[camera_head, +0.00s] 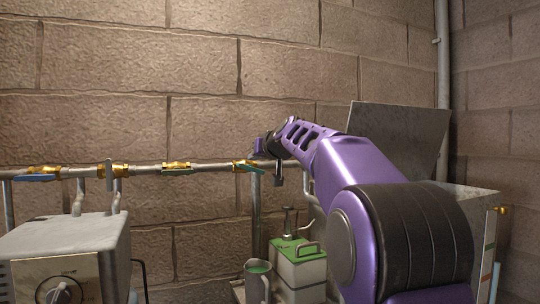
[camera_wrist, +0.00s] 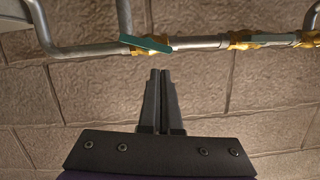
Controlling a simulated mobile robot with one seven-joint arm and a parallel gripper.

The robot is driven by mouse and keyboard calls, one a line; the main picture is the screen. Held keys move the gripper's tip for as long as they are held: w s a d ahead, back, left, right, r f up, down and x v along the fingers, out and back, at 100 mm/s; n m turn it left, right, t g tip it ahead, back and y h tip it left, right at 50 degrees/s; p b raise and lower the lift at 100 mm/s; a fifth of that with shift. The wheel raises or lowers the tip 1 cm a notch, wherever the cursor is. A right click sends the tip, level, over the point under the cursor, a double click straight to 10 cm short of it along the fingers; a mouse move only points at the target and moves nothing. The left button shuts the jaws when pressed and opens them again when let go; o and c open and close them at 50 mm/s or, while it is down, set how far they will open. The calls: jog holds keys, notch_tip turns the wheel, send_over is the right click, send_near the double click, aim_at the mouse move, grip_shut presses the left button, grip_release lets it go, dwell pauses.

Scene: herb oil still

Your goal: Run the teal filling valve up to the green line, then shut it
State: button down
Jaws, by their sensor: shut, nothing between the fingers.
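A brass valve with a teal lever (camera_head: 249,167) sits on the wall pipe, just below and left of my gripper (camera_head: 259,147). Its lever is slanted a little off the pipe's line. The teal lever (camera_wrist: 146,44) also shows in the wrist view, just beyond my gripper (camera_wrist: 160,72) and apart from it. My fingers are together and empty. I cannot make out the green line for certain; small coloured bands (camera_head: 490,245) show on the right-hand tank.
Other brass valves on the pipe include one with a blue lever (camera_head: 36,178). Below stand a grey box with a dial (camera_head: 65,255), a green-topped canister (camera_head: 298,265) and a jug with green contents (camera_head: 258,280). The metal tank (camera_head: 478,200) has a raised lid (camera_head: 400,130).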

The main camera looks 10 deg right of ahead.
jog(key=v, duration=1.1)
jog(key=shift+a, duration=0.1)
